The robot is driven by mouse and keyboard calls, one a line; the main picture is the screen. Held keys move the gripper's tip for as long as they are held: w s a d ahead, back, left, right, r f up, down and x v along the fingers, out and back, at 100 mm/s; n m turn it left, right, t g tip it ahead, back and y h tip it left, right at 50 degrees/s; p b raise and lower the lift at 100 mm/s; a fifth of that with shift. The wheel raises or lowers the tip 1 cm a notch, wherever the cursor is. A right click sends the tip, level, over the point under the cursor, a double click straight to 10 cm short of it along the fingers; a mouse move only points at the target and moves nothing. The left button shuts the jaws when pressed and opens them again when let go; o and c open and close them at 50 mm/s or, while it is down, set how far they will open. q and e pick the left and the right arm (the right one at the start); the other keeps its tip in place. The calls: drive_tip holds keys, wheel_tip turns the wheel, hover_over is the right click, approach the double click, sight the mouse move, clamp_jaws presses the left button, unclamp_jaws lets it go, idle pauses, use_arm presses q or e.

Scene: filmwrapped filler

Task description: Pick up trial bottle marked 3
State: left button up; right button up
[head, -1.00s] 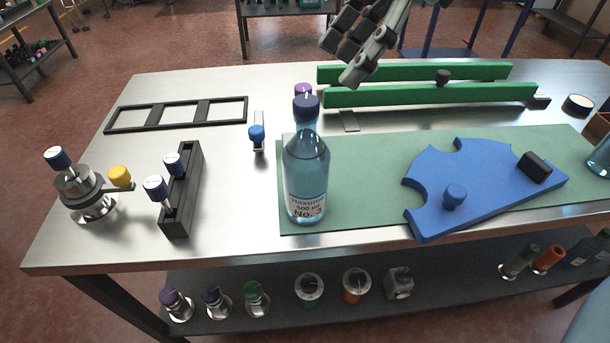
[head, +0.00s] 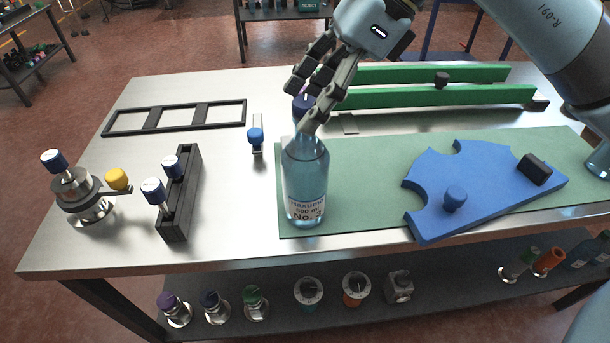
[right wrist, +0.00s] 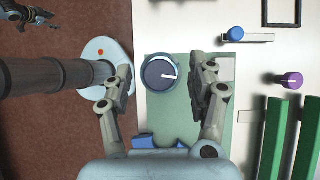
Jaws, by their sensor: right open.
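The trial bottle marked 3 (head: 305,180) is clear bluish with a dark blue cap and a white label. It stands upright on the left end of the green mat (head: 375,160). My right gripper (head: 302,108) is open at the bottle's neck and cap, and its near finger covers part of them in the head view.
A blue notched plate (head: 455,190) lies on the mat to the right. Green rails (head: 430,96) run behind it. A black block with blue-capped pieces (head: 181,195) and a clamp with a yellow knob (head: 85,190) stand at left. Clear tabletop (head: 235,200) lies left of the bottle.

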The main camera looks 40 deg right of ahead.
drive_tip(key=shift+x, duration=0.8)
clamp_jaws()
